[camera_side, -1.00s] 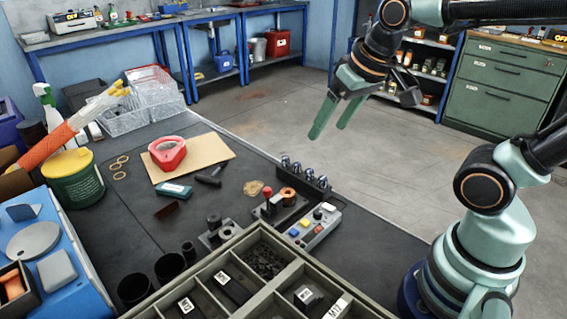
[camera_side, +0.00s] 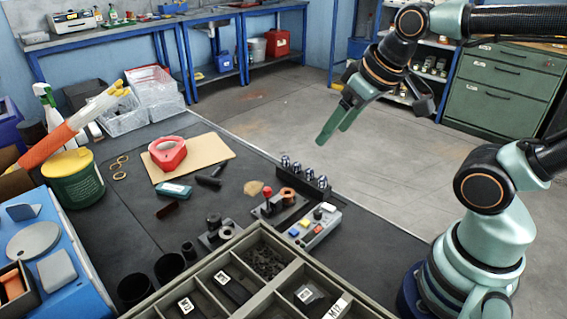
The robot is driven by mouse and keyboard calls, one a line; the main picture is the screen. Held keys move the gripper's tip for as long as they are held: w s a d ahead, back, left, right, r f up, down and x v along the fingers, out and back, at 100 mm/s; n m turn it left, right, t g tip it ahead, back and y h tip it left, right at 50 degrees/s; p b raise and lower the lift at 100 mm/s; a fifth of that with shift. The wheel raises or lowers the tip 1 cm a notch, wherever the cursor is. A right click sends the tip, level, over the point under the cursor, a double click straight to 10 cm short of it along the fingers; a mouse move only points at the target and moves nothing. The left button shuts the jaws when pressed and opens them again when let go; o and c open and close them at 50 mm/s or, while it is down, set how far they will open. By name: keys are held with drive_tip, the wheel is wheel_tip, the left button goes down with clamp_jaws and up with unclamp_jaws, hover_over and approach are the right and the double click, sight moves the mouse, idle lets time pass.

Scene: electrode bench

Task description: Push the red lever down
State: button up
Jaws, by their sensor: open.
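The red lever (camera_side: 267,193) stands upright, with a red knob on top, on a small dark base near the right edge of the black bench. A copper-coloured ring (camera_side: 288,196) sits just right of it. My gripper (camera_side: 338,130) is open and empty. Its green fingers point down and to the left, in the air above and to the right of the lever, well apart from it. In the picture the fingers overlap the floor beyond the bench edge.
A grey box with coloured buttons (camera_side: 315,226) stands right of the lever. A row of several shiny knobs (camera_side: 305,174) stands behind it. A compartment tray (camera_side: 255,231) lies in front. A red ring-shaped object (camera_side: 167,153) rests on a tan board (camera_side: 215,155) at the left.

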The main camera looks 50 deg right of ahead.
drive_tip(key=shift+w+a+n, duration=0.1)
drive_tip(key=shift+n, duration=0.3)
clamp_jaws()
drive_tip(key=w+a+f+n+g, duration=0.2)
drive_tip(key=w+a+n+g, duration=0.1)
drive_tip(key=n, duration=1.3)
drive_tip(key=w+a+f+n+g, duration=0.3)
drive_tip(key=w+a+n, duration=0.1)
drive_tip(key=n, duration=1.3)
drive_tip(key=shift+w+n, duration=0.2)
drive_tip(key=shift+n, duration=0.1)
